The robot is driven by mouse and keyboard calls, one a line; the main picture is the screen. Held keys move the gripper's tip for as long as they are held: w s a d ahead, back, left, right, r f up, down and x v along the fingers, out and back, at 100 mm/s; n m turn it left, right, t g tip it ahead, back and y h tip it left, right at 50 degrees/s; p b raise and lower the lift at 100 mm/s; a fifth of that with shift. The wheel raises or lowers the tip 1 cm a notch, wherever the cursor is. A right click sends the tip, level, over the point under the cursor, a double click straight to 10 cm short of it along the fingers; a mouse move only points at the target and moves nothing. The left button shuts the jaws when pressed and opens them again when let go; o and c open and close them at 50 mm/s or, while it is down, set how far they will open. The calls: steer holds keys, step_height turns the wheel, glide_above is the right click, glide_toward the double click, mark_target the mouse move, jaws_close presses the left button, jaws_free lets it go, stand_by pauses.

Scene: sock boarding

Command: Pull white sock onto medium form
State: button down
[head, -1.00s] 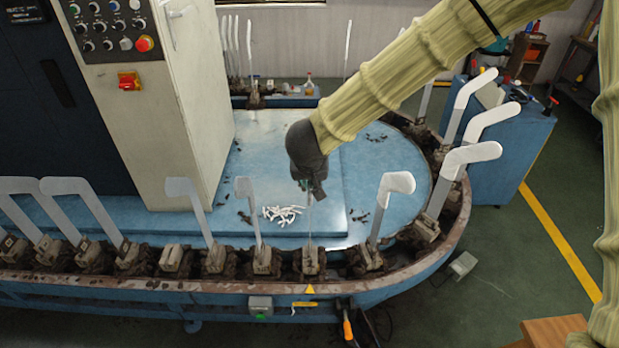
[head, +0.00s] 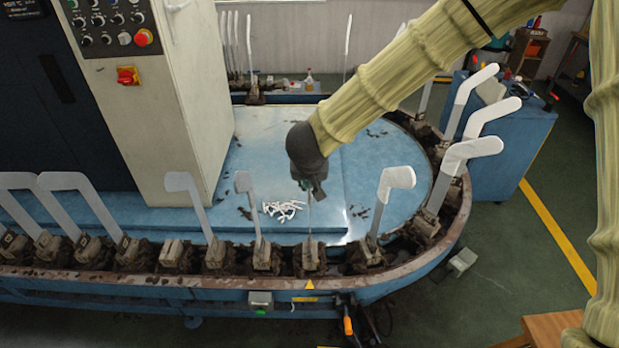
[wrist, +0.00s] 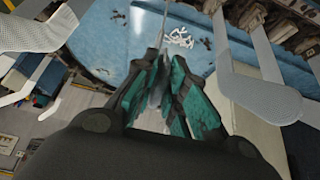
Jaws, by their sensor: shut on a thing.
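My gripper (head: 316,191) points down over the station marked by a yellow triangle and is shut on a thin pale piece. In the wrist view the teal-lined fingers (wrist: 167,62) close around this pale grey-white piece (wrist: 157,90). A thin form (head: 310,225) stands there edge-on, running from its clamp up to the fingers; its top is hidden by my gripper. I cannot tell by sight where white sock ends and form begins. The wrist view shows a thin grey edge (wrist: 164,24) beyond the fingertips.
Pale foot-shaped forms stand close on both sides, one left (head: 245,185) and one right (head: 397,178). Several more line the curved conveyor. A pile of small white pieces (head: 283,209) lies on the blue table (head: 345,165) behind. A tall control cabinet (head: 190,110) stands left.

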steer(key=shift+f, duration=0.65)
steer(key=c, duration=1.4)
jaws_free()
steer(key=shift+r, duration=0.1)
steer(key=v, duration=1.1)
steer(key=shift+s+r, duration=0.3)
steer(key=shift+d, duration=0.1)
